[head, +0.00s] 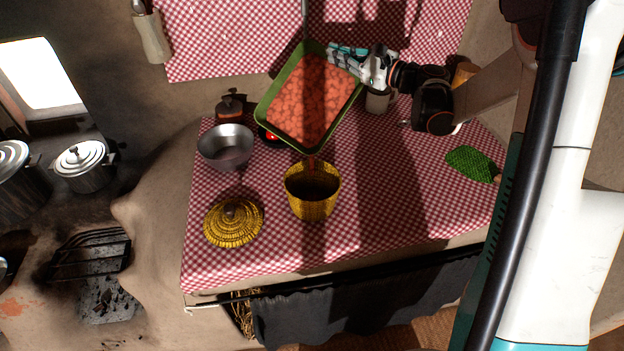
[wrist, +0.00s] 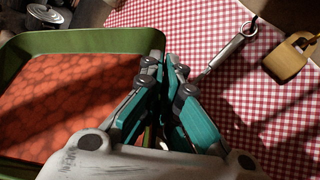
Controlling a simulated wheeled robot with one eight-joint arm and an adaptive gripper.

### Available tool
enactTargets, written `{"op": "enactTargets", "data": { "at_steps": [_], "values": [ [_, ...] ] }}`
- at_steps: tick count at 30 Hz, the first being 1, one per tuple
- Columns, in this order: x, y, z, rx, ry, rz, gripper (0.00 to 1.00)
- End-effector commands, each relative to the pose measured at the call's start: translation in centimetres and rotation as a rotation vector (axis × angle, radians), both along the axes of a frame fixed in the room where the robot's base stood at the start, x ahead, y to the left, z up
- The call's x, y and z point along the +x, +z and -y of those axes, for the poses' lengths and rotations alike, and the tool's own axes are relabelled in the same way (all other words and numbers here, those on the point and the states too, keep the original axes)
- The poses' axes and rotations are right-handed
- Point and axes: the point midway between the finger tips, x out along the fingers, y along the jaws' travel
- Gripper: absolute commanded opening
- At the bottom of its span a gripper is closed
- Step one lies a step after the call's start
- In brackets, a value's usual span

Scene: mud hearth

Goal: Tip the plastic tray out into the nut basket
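The plastic tray (head: 266,103) is green and full of reddish-orange round pieces (head: 312,98). It is held above the table, with its near corner just behind and above the nut basket (head: 312,204). The basket is yellow, woven, open and upright; its inside is dark. A small reddish patch shows between the tray corner and the basket rim; I cannot tell what it is. My gripper (head: 343,63) is at the tray's upper right edge. In the wrist view the gripper (wrist: 160,88) looks closed on the wall of the tray (wrist: 90,41).
A yellow woven lid (head: 233,223) lies left of the basket. A metal bowl (head: 226,148) stands behind the lid. A green leaf-shaped item (head: 470,164) lies at the right. The checked cloth (head: 410,205) is clear right of the basket. A padlock-shaped item (wrist: 288,60) shows in the wrist view.

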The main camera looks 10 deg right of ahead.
Motion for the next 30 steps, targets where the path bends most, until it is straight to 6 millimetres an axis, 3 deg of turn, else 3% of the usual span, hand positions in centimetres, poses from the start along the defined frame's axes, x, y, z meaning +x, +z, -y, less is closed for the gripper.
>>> {"op": "enactTargets", "data": {
  "at_steps": [30],
  "values": [
    [-0.81, 0.92, 0.32, -0.015, -0.004, 0.057, 0.00]
  ]
}}
